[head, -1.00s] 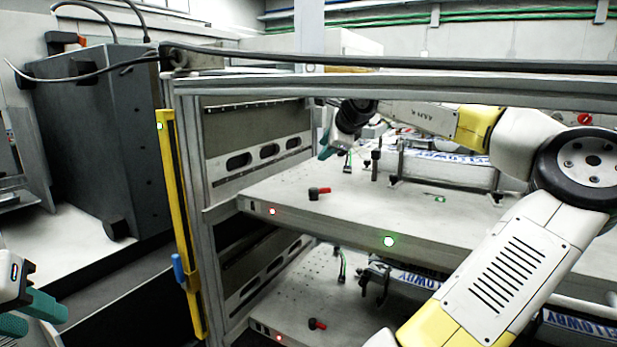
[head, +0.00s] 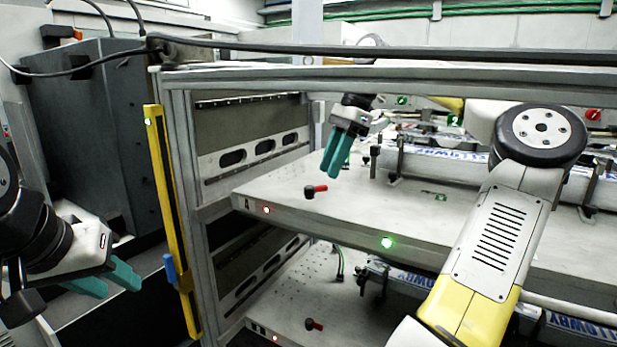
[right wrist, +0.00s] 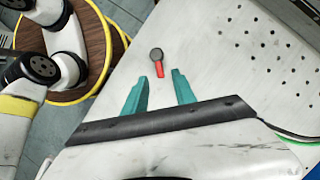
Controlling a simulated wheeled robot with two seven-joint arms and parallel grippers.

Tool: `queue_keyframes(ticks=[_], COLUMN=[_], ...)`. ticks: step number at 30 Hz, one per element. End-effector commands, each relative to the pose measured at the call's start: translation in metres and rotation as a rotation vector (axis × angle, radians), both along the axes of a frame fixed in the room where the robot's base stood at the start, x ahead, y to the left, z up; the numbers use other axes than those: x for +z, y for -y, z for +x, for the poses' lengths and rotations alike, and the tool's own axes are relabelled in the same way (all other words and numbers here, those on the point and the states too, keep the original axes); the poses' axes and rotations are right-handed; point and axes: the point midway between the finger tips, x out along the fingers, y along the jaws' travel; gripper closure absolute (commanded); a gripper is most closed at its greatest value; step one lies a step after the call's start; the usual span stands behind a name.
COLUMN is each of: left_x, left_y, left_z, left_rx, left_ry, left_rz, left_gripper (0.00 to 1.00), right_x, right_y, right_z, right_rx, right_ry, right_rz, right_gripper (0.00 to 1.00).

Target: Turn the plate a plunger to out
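Plate A (head: 420,215) is the upper pale plate in the frame, with an "A" and a red light on its front edge. Its plunger (head: 316,191) stands near the front left corner, a black knob with a red handle pointing right in the head view. In the right wrist view the plunger (right wrist: 158,60) lies ahead of the fingertips, its red handle pointing toward the gripper. My right gripper (head: 333,174) is open and empty, above the plate and behind the plunger. My left gripper (head: 121,289) is open and empty, left of the frame.
A lower plate (head: 300,295) has its own red-handled plunger (head: 314,324). A yellow upright bar (head: 170,220) with a blue handle stands on the frame's left. Clamps and a lettered bar (head: 440,165) stand farther back on plate A. The frame's top beam (head: 400,82) crosses above.

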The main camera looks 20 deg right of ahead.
Motion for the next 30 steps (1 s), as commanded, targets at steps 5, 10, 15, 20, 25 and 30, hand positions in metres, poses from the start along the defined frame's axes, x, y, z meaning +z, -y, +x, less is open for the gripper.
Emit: queue_keyframes(ticks=[5,10,15,20,25,30], left_x=[0.0,0.0,0.0,0.0,0.0,0.0], left_y=[0.0,0.0,0.0,0.0,0.0,0.0], left_z=[0.0,0.0,0.0,0.0,0.0,0.0], left_rx=[0.0,0.0,0.0,0.0,0.0,0.0], left_ry=[0.0,0.0,0.0,0.0,0.0,0.0], left_rz=[0.0,0.0,0.0,0.0,0.0,0.0], left_gripper=[0.64,0.64,0.64,0.64,0.64,0.64], right_x=[-0.023,-0.032,-0.033,-0.032,-0.032,-0.032], right_y=[-0.009,-0.013,-0.013,-0.013,-0.013,-0.013], right_z=[0.0,0.0,0.0,0.0,0.0,0.0], right_rx=[-0.001,-0.002,-0.003,-0.002,-0.002,0.0], right_ry=[0.0,0.0,0.001,0.001,0.002,0.002], right_rz=[0.0,0.0,0.0,0.0,0.0,0.001], right_gripper=[0.67,0.67,0.67,0.85,1.0,1.0])
